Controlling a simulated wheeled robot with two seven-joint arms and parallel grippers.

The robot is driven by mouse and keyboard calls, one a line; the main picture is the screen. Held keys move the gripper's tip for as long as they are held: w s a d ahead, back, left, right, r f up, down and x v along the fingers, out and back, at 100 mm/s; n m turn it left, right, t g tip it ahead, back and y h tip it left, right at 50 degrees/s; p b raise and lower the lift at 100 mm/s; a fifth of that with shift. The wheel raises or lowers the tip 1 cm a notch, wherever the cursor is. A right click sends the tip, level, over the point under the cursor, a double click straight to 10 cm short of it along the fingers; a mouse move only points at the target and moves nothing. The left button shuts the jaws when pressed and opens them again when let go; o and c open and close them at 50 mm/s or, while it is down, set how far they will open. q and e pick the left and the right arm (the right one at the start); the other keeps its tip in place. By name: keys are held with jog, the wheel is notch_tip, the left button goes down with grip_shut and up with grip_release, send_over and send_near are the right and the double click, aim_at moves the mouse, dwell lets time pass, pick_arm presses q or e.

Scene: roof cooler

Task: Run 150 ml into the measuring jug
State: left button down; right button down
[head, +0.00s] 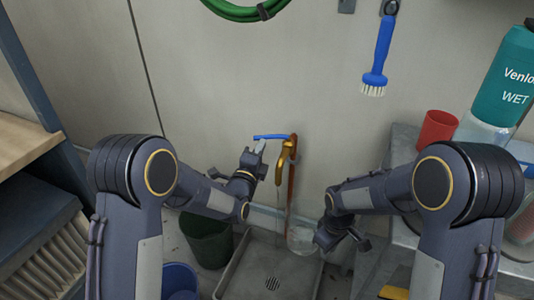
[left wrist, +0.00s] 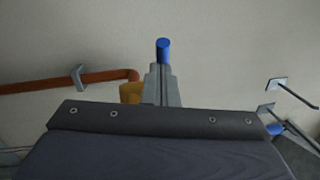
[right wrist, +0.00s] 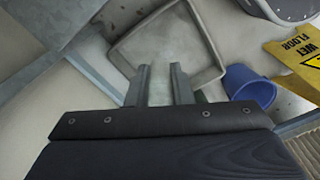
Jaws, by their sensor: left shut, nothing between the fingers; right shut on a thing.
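The brass tap (head: 285,155) stands on a copper pipe at the wall, with its blue lever (head: 270,137) pointing left. My left gripper (head: 260,148) is shut and empty, its tips close by the lever; contact is unclear. In the left wrist view the lever's blue end (left wrist: 163,50) shows just beyond the closed fingers. A thin, faint stream (head: 278,205) seems to fall from the spout. The clear measuring jug (head: 300,240) is low, slightly right of that stream. My right gripper (head: 320,236) is shut on it; the jug also shows between the fingers (right wrist: 160,88). Its water level is unreadable.
A grey drain tray (head: 240,285) lies on the floor below the tap. A dark green bucket (head: 207,240) and blue bucket (head: 180,280) stand at its left. A grey bench at right holds a red cup (head: 437,130) and teal bottle (head: 505,75). A yellow sign (right wrist: 295,65) lies near.

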aim_at(255, 137)
pick_arm(q)
jog(key=shift+w+a+m+g+h, duration=0.15)
jog(key=shift+w+a+m+h, duration=0.15)
jog(key=shift+w, duration=0.5)
jog(key=shift+w+a+m+g+h, duration=0.2)
jog(key=shift+w+h, duration=0.25)
jog(key=shift+w, duration=0.35)
jog(key=shift+w+a+m+g+h, duration=0.1)
jog(key=shift+w+a+m+h, duration=0.2)
jog(key=shift+w, duration=0.5)
jog(key=shift+a, duration=0.1)
jog(key=shift+w+r, duration=0.15)
